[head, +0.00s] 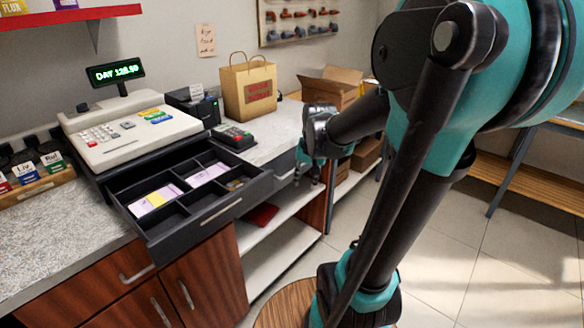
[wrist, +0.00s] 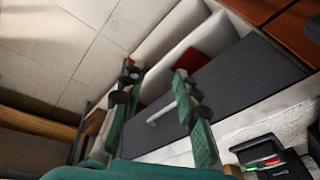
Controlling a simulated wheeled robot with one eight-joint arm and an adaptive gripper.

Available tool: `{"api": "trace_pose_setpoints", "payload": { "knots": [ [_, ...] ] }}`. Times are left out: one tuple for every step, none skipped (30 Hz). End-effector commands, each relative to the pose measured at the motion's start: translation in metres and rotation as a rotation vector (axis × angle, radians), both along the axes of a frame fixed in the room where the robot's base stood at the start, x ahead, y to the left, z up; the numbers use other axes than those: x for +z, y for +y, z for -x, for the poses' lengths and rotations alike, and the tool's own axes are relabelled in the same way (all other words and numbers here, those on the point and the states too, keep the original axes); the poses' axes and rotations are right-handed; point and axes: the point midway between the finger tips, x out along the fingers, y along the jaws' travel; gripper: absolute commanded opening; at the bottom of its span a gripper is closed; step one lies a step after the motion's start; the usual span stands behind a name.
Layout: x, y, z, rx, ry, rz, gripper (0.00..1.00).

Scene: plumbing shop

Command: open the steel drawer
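The steel drawer is a plain grey front under the counter; in the head view its front (head: 285,164) is partly hidden behind my gripper (head: 308,172). In the wrist view the drawer front (wrist: 235,80) runs diagonally, with a pale bar handle (wrist: 162,112) on it. The drawer looks shut. My gripper (wrist: 154,72) is open, its two green fingers apart. The handle shows between the fingers in the wrist view; I cannot tell whether they touch it.
A black cash drawer (head: 165,222) with bills stands open under the register (head: 130,128). A paper bag (head: 249,90), a card terminal (head: 232,137) and a cardboard box (head: 330,88) are on the counter. Open shelves (head: 285,245) lie below. The tiled floor (head: 450,250) at right is clear.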

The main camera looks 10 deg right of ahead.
Motion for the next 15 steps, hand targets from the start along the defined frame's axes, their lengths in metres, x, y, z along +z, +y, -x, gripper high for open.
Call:
{"api": "trace_pose_setpoints", "payload": {
  "knots": [
    [0.016,-0.003,-0.027,-0.061,0.019,-0.024,0.31],
    [0.024,-0.004,-0.041,-0.102,0.032,-0.040,0.31],
    [0.035,-0.006,-0.059,-0.155,0.050,-0.062,0.31],
    [0.043,-0.008,-0.072,-0.194,0.062,-0.077,0.31],
    [0.050,-0.010,-0.085,-0.232,0.074,-0.090,0.31],
    [0.059,-0.012,-0.100,-0.280,0.090,-0.107,0.31],
    [0.065,-0.013,-0.111,-0.313,0.101,-0.120,0.31],
    [0.071,-0.014,-0.121,-0.344,0.112,-0.130,0.31],
    [0.078,-0.016,-0.132,-0.382,0.126,-0.144,0.31],
    [0.082,-0.018,-0.139,-0.408,0.133,-0.152,0.31],
    [0.086,-0.019,-0.146,-0.430,0.141,-0.160,0.31],
    [0.090,-0.020,-0.153,-0.456,0.150,-0.167,0.31],
    [0.092,-0.021,-0.157,-0.471,0.156,-0.171,0.31],
    [0.094,-0.022,-0.161,-0.484,0.160,-0.175,0.31],
    [0.096,-0.022,-0.164,-0.496,0.164,-0.179,0.31]
  ]
}}
